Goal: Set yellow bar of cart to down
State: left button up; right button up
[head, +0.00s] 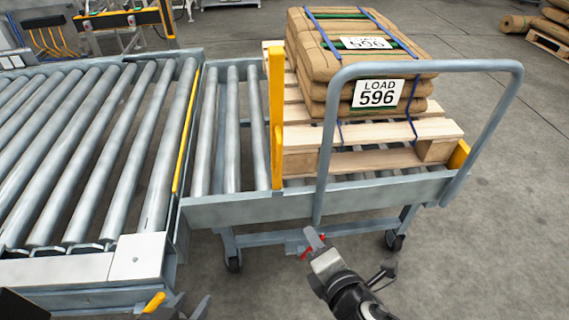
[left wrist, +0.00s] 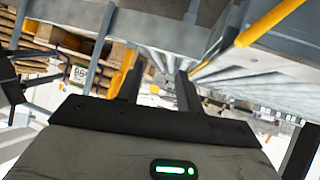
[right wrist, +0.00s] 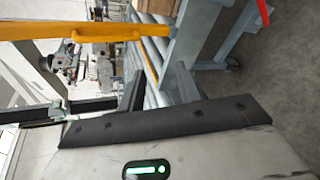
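The cart (head: 320,198) stands against the end of the roller conveyor. Its yellow bar (head: 277,117) stands upright between the cart's bare rollers and the loaded pallet. In the right wrist view, turned sideways, a long yellow bar (right wrist: 70,40) that looks like the same one crosses the upper left. My right gripper (head: 316,244) is in front of the cart's lower frame, below and right of the bar, and apart from it. Its fingers are apart and empty in the right wrist view (right wrist: 108,100). My left gripper (head: 182,305) is low by the conveyor's corner; its fingers (left wrist: 158,85) are apart and empty.
A wooden pallet (head: 370,160) carries strapped brown sacks (head: 365,60) labelled LOAD 596. The cart's grey handle hoop (head: 430,66) rises in front of them. A yellow stop (head: 459,155) is at the cart's right end. A red part (head: 308,252) shows beside my right gripper. Open floor lies right.

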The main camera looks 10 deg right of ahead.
notch_tip(320, 180, up, 4)
jog(key=w+a+n+t+y+b, duration=0.1)
jog(key=w+n+t, duration=0.2)
jog(key=n, duration=0.9)
jog(key=n+t, duration=0.1)
jog(key=n, duration=0.1)
send_near(280, 160)
jog(key=w, duration=0.3)
jog(key=w+a, duration=0.1)
jog(key=w, duration=0.5)
jog(key=shift+a+f, duration=0.15)
jog(key=shift+a, duration=0.2)
grip_shut()
